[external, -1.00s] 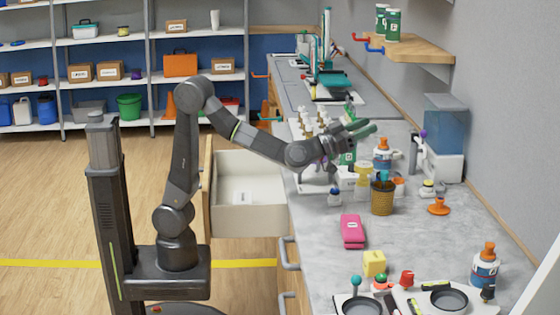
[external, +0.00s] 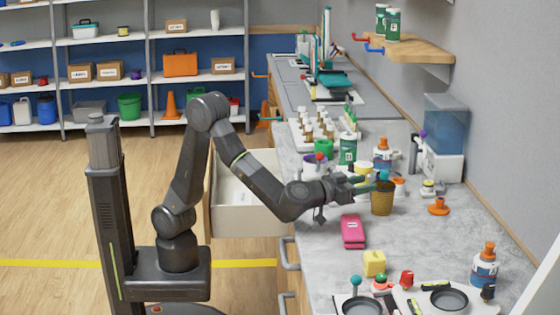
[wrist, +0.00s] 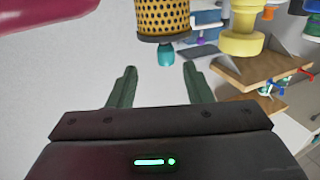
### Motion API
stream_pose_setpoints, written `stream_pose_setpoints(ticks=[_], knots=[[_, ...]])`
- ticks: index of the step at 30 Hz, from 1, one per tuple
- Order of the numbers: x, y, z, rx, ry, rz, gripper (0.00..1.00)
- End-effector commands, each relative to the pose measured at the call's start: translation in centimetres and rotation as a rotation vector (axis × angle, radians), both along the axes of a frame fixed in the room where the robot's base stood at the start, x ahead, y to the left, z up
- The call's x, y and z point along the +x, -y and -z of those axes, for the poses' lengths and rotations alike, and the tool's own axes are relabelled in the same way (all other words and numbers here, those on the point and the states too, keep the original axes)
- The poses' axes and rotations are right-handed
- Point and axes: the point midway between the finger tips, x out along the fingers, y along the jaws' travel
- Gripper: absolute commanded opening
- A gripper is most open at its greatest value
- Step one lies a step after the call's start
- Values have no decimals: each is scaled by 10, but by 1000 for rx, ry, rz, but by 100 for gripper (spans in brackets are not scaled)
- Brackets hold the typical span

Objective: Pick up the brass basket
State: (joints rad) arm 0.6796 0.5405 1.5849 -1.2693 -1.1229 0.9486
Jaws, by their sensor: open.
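The brass basket (external: 382,201) stands upright on the grey counter, with a teal-topped item (external: 383,175) sticking out of it. My gripper (external: 372,187) is at the basket's left, near its upper part. Its green fingers point towards the basket. In the wrist view, the perforated basket (wrist: 163,18) shows at the top centre, upside down, with the teal item (wrist: 165,55) below it. My open gripper (wrist: 160,76) has empty space between its fingers, and the basket lies beyond the tips. Whether a fingertip touches the basket is unclear.
A pink case (external: 352,231) and a yellow block (external: 374,263) lie nearer on the counter. An orange stand (external: 438,206) is right of the basket. Bottles and a yellow item (wrist: 240,38) crowd the area behind it. An open drawer (external: 245,216) juts out at the left.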

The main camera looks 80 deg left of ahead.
Motion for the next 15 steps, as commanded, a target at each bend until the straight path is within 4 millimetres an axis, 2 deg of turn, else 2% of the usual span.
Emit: stream_pose_setpoints(ticks=[3, 10, 15], knots=[[19, -8, 1, -2, 1, -2, 46], [34, -15, 0, -2, 2, 0, 46], [55, -29, -4, -2, 3, -2, 46]])
